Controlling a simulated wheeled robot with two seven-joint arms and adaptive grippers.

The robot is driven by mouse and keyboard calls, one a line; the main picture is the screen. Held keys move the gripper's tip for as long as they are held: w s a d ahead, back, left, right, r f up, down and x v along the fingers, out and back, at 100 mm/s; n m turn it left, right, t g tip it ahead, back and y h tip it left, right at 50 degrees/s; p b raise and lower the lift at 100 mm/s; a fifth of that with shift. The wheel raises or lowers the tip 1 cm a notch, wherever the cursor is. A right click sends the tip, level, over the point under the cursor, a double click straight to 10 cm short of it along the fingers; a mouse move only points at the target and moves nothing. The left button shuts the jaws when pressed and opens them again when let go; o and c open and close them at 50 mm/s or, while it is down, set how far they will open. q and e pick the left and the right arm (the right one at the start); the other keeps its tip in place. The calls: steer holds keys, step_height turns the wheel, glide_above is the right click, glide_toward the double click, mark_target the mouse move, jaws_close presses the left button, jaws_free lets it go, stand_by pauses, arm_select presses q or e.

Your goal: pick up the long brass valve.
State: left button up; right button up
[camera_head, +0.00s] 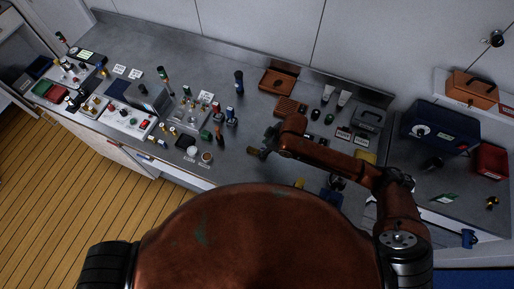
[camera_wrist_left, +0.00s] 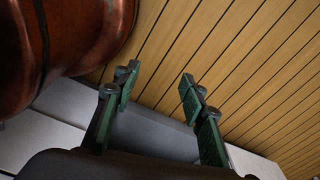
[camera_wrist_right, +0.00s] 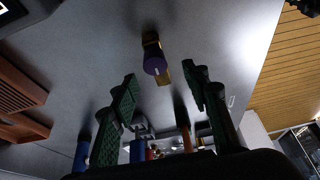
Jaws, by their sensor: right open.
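In the right wrist view, a brass piece with a purple round part (camera_wrist_right: 155,64) stands out from the grey worktop, roughly in line with the gap between my fingers. It looks like the brass valve; its full length cannot be seen. My right gripper (camera_wrist_right: 162,86) is open with nothing between its fingers. In the head view my right gripper (camera_head: 260,152) hangs over the worktop's front part, and I cannot pick out this piece there. My left gripper (camera_wrist_left: 157,80) is open and empty, seen only in its wrist view, with wooden floor and a grey surface behind it.
The grey worktop (camera_head: 240,62) carries several control boxes, handled tools and small fittings at left. A brown slotted block (camera_head: 290,107) and a brown tray (camera_head: 279,81) stand behind my right arm. A blue case (camera_head: 440,127) stands at right. A small yellow piece (camera_head: 299,184) shows near my body.

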mark_target(261, 150)
steer(key=shift+x, duration=0.9)
steer(key=shift+p+x, duration=0.45)
steer(key=shift+x, duration=1.6)
steer(key=shift+w, duration=0.2)
steer(key=shift+c, duration=0.4)
steer(key=c, duration=0.6)
steer(key=shift+d, duration=0.1)
jaws_close()
arm_select(q)
steer(key=shift+w+r, duration=0.35)
steer(key=shift+r, duration=0.2)
